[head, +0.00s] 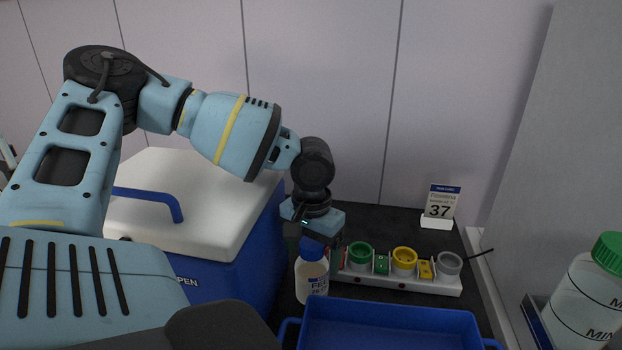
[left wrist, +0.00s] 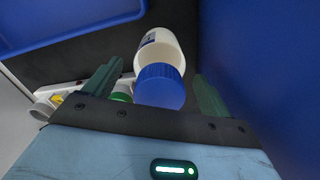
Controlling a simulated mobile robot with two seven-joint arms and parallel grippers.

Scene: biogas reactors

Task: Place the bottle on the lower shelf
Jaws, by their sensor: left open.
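A white bottle (head: 311,280) with a blue cap and a printed label stands upright on the dark counter, between the blue cooler and the blue tray. My left gripper (head: 322,240) is right above and around its cap. In the left wrist view the bottle (left wrist: 160,70) lies between the two open fingers of my left gripper (left wrist: 158,90), with a visible gap at each side. A lower shelf cannot be made out for sure. My right gripper is not in view.
A blue cooler (head: 215,285) with a white lid stands left of the bottle. A blue tray (head: 390,325) is in front. A white rack (head: 395,280) with coloured cups is behind. A sign reading 37 (head: 440,207) and a green-capped container (head: 590,300) are right.

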